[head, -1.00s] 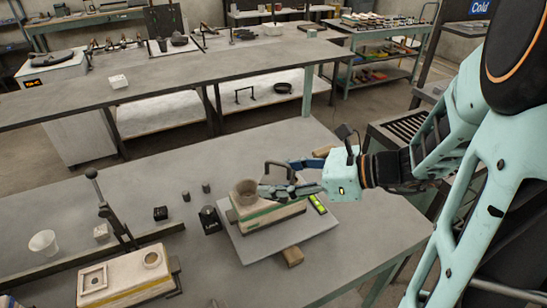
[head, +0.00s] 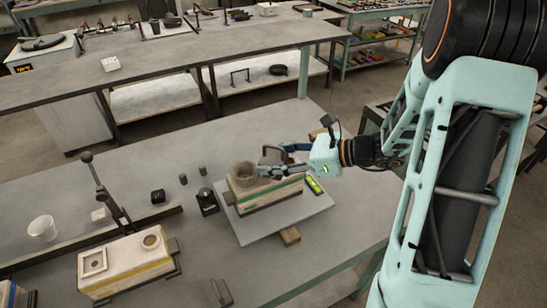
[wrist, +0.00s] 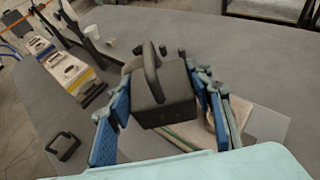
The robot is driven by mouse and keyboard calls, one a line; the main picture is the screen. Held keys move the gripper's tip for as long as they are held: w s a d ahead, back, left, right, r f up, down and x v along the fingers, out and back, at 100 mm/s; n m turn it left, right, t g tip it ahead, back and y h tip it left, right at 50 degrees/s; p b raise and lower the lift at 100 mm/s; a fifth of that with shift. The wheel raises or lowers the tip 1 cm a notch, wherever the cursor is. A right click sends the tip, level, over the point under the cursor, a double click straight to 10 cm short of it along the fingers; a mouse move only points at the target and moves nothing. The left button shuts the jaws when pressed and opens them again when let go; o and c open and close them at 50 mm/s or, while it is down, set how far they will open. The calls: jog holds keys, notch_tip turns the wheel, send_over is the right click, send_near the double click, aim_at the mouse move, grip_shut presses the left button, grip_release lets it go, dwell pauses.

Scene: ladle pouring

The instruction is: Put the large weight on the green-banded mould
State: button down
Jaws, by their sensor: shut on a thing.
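The large weight (wrist: 165,92) is a dark block with a loop handle on top. My gripper (head: 283,163) is shut on it, with the blue finger pads (wrist: 112,135) on either side of the block in the wrist view. In the head view the weight (head: 272,155) is partly hidden by the fingers. The mould (wrist: 190,136) shows partly beneath the weight in the wrist view. I cannot tell whether they touch.
The mould stands on a grey board (head: 312,210) with a wooden piece (head: 289,236) at its front edge and a green level (head: 314,185) on it. A yellow-banded mould (head: 125,268) and lever (head: 105,190) are left. A smaller black weight (head: 207,202) stands close by.

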jog(key=shift+f, duration=1.25)
jog(key=shift+f, duration=0.15)
jog(key=c, duration=1)
grip_release()
jog(key=shift+s+f, duration=0.1)
jog(key=shift+o, duration=0.2)
jog(key=shift+d+r, duration=0.25)
jog(key=v, duration=1.1)
jog(key=shift+s+d+b, duration=0.15)
jog(key=shift+s+b, duration=0.05)
jog(key=shift+b, duration=0.15)
jog(key=shift+r, duration=0.1)
